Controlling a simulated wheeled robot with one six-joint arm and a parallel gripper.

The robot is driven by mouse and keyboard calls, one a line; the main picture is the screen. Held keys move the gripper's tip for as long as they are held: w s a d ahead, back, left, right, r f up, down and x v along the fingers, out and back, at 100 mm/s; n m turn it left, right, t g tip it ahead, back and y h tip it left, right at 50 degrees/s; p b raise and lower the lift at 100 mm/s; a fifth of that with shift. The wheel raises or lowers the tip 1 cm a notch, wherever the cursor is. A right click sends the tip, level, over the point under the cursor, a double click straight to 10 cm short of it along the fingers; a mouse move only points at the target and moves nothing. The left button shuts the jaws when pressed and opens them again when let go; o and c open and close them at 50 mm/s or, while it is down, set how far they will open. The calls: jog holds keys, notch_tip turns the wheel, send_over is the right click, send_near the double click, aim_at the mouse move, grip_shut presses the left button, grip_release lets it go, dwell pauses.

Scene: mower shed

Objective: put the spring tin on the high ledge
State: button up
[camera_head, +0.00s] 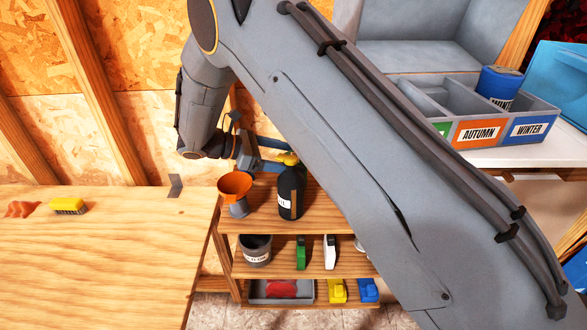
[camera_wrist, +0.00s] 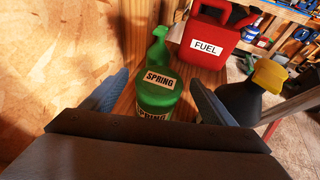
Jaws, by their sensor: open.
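The spring tin (camera_wrist: 156,98) is green with white SPRING labels on its top and side. It stands upright on a wooden surface in the wrist view. My gripper (camera_wrist: 160,78) is open, with a blue finger on each side of the tin; I cannot tell whether they touch it. In the head view my gripper (camera_head: 262,158) is at the back of the top shelf, and the tin is hidden there. A white ledge (camera_head: 484,157) at right holds a grey sectioned box (camera_head: 550,114) labelled AUTUMN and WINTER; a blue tin (camera_head: 499,86) sits at the WINTER end.
A red FUEL can (camera_wrist: 211,36) and a green spouted thing (camera_wrist: 159,50) stand behind the tin. A black bottle with a yellow top (camera_head: 291,190) and an orange funnel (camera_head: 235,187) stand on the shelf front. A workbench (camera_head: 110,260) is at left. My arm blocks the middle.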

jog(key=p+x, duration=0.2)
jog(key=x, duration=0.3)
jog(key=shift+w+d+f+p, duration=0.1)
jog(key=shift+d+p, duration=0.25)
jog(key=shift+p, duration=0.05)
jog(key=shift+d+f, duration=0.1)
jog(key=shift+f, duration=0.05)
jog(key=c, duration=1.3)
jog(key=shift+w, duration=0.1)
